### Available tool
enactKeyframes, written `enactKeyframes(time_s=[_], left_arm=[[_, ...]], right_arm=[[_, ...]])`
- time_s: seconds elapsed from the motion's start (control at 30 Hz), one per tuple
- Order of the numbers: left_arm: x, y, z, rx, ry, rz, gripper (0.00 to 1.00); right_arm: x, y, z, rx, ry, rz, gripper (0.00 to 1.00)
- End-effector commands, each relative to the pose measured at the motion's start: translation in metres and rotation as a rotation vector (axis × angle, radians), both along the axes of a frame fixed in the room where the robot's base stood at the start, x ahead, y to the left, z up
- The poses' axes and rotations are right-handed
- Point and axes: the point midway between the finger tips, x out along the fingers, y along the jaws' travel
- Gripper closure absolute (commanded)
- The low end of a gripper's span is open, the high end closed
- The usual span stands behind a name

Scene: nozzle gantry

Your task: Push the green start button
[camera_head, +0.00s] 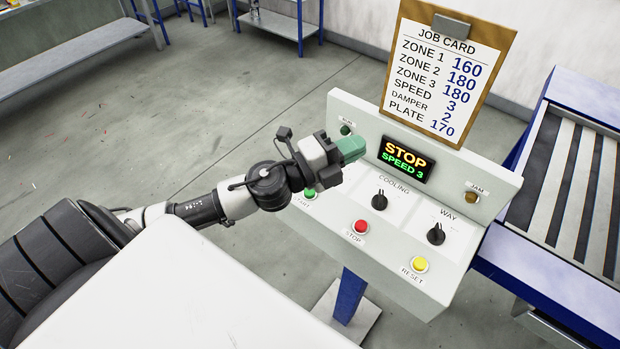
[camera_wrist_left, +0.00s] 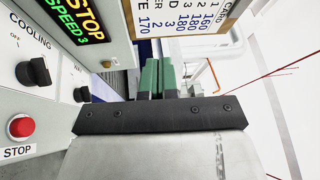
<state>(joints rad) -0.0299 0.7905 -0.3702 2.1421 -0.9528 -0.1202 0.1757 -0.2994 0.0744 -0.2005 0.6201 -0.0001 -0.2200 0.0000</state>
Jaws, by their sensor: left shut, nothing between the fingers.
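The green start button (camera_head: 309,195) is on the left side of the sloped control panel (camera_head: 385,275), above its START label. My left arm partly covers it in the head view. It does not show in the left wrist view. My left gripper (camera_head: 351,148) is shut and empty. Its green fingertips are above and to the right of the button in the head view, in front of the panel's upright back, near the display. The two fingers also show pressed together in the left wrist view (camera_wrist_left: 158,77). My right gripper is not in view.
The panel also has a red stop button (camera_head: 360,228), a yellow reset button (camera_head: 419,264), a cooling knob (camera_head: 379,200) and a way knob (camera_head: 436,234). The display (camera_head: 406,159) reads STOP, SPEED 3. A job card (camera_head: 447,75) stands behind. A conveyor (camera_head: 570,180) is at right.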

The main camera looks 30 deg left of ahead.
Motion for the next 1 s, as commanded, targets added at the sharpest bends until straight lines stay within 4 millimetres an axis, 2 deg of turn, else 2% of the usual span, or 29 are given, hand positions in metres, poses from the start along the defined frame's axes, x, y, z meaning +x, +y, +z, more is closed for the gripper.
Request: enactKeyframes(time_s=[0.03,0.13,0.23,0.37,0.5,0.7,1.0], left_arm=[[0.001,-0.003,0.004,0.111,-0.044,-0.078,1.00],[-0.002,-0.007,0.002,0.331,-0.097,-0.230,1.00],[-0.005,0.000,-0.009,0.563,-0.111,-0.363,1.00],[-0.008,0.025,-0.026,0.847,-0.076,-0.495,1.00],[-0.009,0.059,-0.039,1.076,-0.006,-0.574,1.00],[-0.010,0.088,-0.046,1.227,0.065,-0.615,1.00],[-0.011,0.091,-0.047,1.241,0.073,-0.620,1.00]], right_arm=[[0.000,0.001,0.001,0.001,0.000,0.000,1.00],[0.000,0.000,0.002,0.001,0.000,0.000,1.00],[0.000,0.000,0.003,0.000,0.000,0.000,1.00],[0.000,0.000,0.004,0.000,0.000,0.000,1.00],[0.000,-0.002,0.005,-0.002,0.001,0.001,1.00],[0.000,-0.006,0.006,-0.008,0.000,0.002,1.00],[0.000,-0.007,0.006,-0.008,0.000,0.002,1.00]])
